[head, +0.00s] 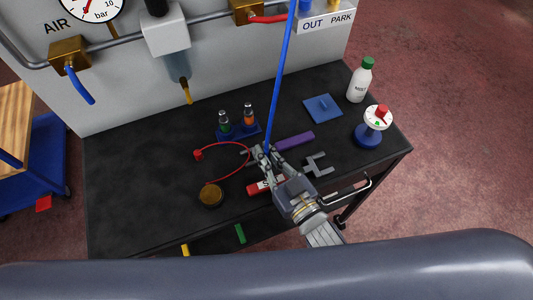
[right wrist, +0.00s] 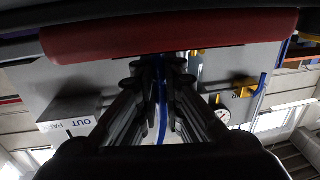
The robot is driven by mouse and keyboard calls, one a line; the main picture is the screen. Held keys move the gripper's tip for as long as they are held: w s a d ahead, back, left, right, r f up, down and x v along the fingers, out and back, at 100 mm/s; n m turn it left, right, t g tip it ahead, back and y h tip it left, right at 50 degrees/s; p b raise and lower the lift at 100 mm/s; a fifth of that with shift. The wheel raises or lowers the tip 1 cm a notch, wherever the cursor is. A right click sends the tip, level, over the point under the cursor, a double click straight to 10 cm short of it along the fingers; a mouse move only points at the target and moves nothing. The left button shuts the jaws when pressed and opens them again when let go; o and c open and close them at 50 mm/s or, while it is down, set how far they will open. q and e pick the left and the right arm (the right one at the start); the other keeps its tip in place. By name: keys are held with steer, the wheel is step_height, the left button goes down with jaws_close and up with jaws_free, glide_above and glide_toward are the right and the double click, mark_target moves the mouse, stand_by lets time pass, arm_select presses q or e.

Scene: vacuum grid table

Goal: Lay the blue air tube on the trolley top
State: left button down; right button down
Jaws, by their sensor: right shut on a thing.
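The long blue air tube (head: 281,75) comes down from the top edge of the head view, beside the OUT/PARK plate, to my right gripper (head: 267,150). The right gripper is shut on the tube's lower part, above the dark tabletop (head: 130,180). The right wrist view shows the tube (right wrist: 162,115) between the fingers (right wrist: 160,75). The tube's lower end is hidden by the gripper. A blue trolley (head: 40,165) with a wooden top (head: 14,115) stands at the left edge, partly out of view. My left gripper is not in view.
A short blue hose (head: 80,87) hangs from a brass fitting on the grey panel (head: 110,95). Near the gripper are a red cable (head: 225,144), a purple block (head: 295,141), a grey fork-shaped part (head: 318,165) and a brass disc (head: 211,194). The tabletop's left part is clear.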

steer(key=shift+f, duration=0.1)
steer(key=c, duration=1.7)
jaws_free()
steer(key=shift+b+v, duration=1.2)
steer(key=shift+v, duration=4.8)
